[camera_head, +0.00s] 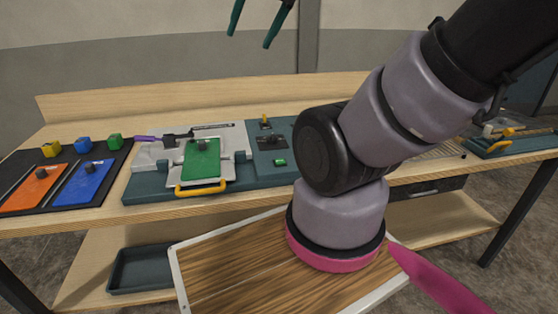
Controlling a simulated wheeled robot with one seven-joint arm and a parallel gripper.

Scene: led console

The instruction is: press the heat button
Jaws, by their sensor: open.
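A teal console (257,172) lies on the wooden table. On its right part are a small green button (280,162), a dark block with a knob (270,142) and a small yellow-tipped switch (265,121). No label is readable, so I cannot tell which control is the heat button. My arm hides the console's right side. My gripper (249,41) shows only as two dark green fingers at the top edge. They are apart with nothing between them, high in the picture above the console and touching nothing.
A hinged metal frame with a green plate (201,158) and yellow handle (201,188) sits on the console's left part. Left of it is a black board with orange (33,190) and blue (83,183) plates. A purple-handled tool (150,138) lies behind. A dark tray (138,268) sits below.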

